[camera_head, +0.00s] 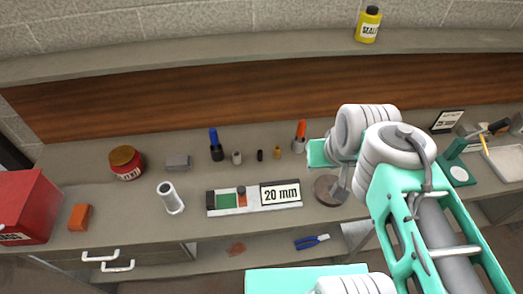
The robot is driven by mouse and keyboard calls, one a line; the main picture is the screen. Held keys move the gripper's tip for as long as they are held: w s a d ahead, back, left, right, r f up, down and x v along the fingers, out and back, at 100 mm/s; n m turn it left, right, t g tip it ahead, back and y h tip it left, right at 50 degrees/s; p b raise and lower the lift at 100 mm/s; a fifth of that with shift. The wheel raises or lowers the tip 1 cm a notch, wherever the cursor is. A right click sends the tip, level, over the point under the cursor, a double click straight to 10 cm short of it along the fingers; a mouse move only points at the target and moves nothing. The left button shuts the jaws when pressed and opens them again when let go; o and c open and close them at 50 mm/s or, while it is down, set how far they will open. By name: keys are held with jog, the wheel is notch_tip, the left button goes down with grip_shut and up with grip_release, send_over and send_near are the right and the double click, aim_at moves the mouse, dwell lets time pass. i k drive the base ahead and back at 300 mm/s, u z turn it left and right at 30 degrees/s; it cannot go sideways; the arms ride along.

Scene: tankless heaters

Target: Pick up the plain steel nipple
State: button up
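A small grey steel cylinder (237,157), which looks like the plain steel nipple, stands upright on the workbench. It is in a row between a blue-topped tool (216,146) and a small black fitting (260,155). A small brass fitting (277,153) stands further right. A larger pale metal tube (171,197) stands nearer the front left. My gripper (340,190) is to the right of the row, near a round brown disc (325,191), and apart from the steel cylinder. My arm partly hides it, and its fingers are too small to read.
A tray marked "20 mm" (280,194) lies in front of the row. An orange-topped tool (299,137) stands close to my wrist. A grey block (178,162), a red-brown jar (126,162) and a red box (26,206) are left. A shelf (200,57) runs above the bench.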

aim_at(236, 155)
jog(key=i, duration=0.4)
jog(key=u, duration=3.35)
